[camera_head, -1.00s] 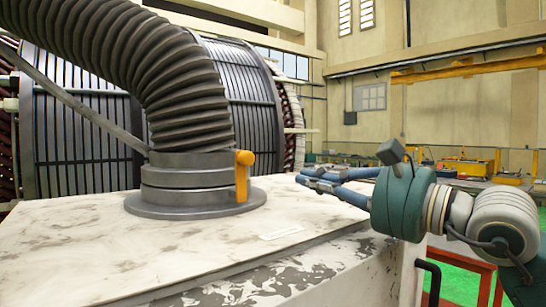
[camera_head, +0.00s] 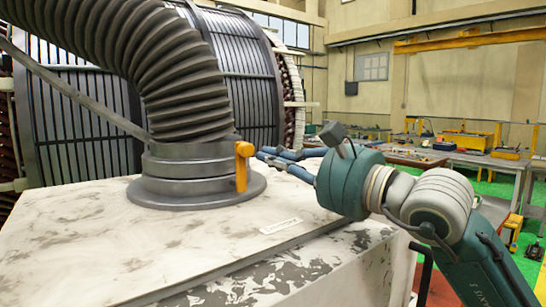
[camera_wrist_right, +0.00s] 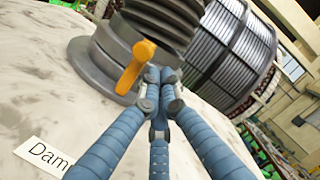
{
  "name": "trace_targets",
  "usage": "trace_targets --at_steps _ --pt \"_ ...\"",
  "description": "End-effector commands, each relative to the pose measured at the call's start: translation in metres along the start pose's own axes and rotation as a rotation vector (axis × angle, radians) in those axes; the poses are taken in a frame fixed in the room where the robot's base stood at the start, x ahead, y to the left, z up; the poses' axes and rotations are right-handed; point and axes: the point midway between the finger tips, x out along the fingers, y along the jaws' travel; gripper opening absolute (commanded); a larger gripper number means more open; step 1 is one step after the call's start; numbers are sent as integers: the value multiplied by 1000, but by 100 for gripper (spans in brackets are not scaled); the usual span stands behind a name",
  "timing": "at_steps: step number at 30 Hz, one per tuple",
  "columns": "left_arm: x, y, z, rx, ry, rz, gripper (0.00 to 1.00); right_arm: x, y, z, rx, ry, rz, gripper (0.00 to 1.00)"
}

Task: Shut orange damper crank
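The orange damper crank (camera_head: 241,166) is on the side of the grey round collar (camera_head: 190,160) at the foot of a ribbed hose. Its arm hangs down from the pivot in the head view. The crank also shows in the right wrist view (camera_wrist_right: 136,68), just left of the fingertips. My right gripper (camera_head: 266,154) is just right of the crank with its blue fingers pointing at it. In the right wrist view its fingertips (camera_wrist_right: 161,76) are drawn together with nothing between them. Contact with the crank cannot be told. My left gripper is out of view.
The collar stands on a pale, scuffed housing top (camera_head: 90,230) bearing a white label (camera_head: 280,226). The thick ribbed hose (camera_head: 175,70) rises from the collar. A large slatted stator (camera_head: 250,90) stands behind. Workbenches (camera_head: 480,160) are far off at right.

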Motion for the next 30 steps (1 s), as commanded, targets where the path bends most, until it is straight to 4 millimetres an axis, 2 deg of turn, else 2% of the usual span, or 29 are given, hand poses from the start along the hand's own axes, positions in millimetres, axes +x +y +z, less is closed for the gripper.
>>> trace_targets --at_steps 30 --pt "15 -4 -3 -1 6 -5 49 2 0 14 -189 -1 34 0"
